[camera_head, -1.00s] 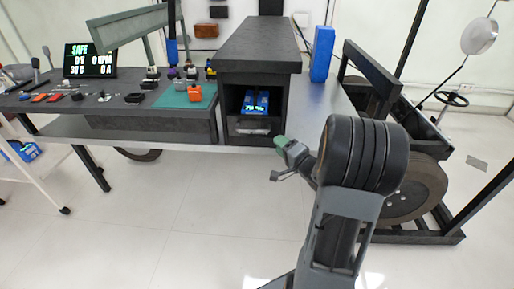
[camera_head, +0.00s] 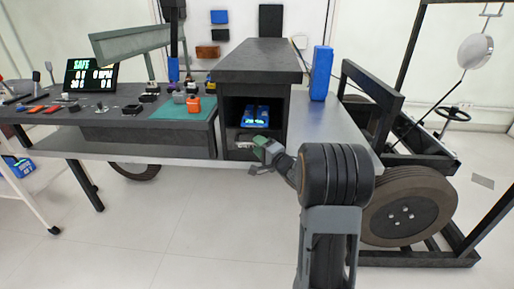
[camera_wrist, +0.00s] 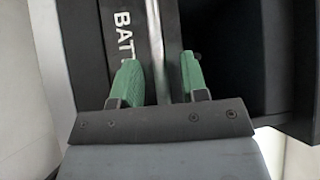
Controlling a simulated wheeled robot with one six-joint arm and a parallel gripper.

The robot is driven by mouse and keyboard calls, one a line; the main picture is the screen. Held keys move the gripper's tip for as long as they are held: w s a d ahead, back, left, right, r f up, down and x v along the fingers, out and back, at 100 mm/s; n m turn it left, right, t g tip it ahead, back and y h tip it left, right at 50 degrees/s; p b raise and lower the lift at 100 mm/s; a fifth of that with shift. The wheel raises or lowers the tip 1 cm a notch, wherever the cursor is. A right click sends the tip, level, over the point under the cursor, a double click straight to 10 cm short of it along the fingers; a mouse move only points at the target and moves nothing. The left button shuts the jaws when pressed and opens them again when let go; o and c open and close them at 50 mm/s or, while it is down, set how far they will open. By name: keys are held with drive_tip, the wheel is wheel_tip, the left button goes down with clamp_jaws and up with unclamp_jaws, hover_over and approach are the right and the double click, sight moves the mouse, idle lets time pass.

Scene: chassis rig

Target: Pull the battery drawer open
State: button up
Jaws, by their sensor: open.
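The battery drawer (camera_head: 244,142) is a dark front low in the black cabinet, under an open bay. In the wrist view its front (camera_wrist: 105,50) carries white letters, of which "BATT" shows. A silver bar handle (camera_wrist: 155,45) runs along that front. My gripper (camera_wrist: 162,75) is open, with its green fingertips on either side of the handle. I cannot tell whether they touch it. In the head view my gripper (camera_head: 262,148) is at the drawer front and hides part of it. The drawer looks closed.
A workbench with a green mat (camera_head: 180,110) and small parts is at left. A wheeled chassis (camera_head: 410,208) stands at right. The floor (camera_head: 190,215) in front is clear.

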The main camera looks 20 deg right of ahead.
drive_tip(key=shift+w+a+r, duration=0.1)
drive_tip(key=shift+w+a, duration=0.1)
drive_tip(key=shift+w, duration=0.45)
clamp_jaws()
